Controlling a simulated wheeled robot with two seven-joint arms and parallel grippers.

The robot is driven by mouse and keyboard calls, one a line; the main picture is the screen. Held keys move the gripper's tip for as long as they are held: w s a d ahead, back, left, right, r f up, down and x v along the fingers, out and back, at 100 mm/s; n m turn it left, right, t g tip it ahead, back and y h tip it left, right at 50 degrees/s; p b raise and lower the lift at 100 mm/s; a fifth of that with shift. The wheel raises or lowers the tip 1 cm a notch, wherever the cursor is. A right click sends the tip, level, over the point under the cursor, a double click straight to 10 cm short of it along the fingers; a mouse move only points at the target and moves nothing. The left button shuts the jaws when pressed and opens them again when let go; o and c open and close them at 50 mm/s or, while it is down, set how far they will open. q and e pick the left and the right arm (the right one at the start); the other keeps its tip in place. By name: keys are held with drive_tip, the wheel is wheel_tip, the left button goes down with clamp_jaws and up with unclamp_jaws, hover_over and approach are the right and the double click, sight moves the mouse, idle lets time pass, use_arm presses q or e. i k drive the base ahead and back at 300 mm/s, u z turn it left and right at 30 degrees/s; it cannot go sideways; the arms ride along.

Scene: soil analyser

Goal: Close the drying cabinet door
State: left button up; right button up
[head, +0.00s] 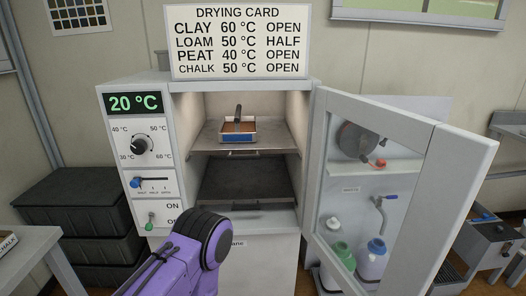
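The drying cabinet (170,88) stands in the middle of the head view. Its glass-paned door (462,165) is wide open, swung out to the right from the cabinet's right edge. Inside, a small tray (226,139) with something dark sticking up sits on the upper shelf (212,140); a dark lower shelf (240,180) looks empty. A purple arm link of mine with a black round joint rises from the bottom, in front of the cabinet's lower left. Neither of my grippers shows in this view.
The control panel (117,150) reads 20 °C, with a knob, slider and green switch. A drying card (240,42) stands on top. Bottles (372,260) show through the door's glass. Black crates (80,215) are stacked at left; a grey apparatus (490,240) stands at right.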

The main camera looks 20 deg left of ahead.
sight(457, 162)
drive_tip(key=u, duration=3.5)
drive_tip(key=k, duration=2.65)
drive_tip(key=z, duration=1.6)
drive_tip(key=i, duration=1.6)
drive_tip(key=u, duration=0.05)
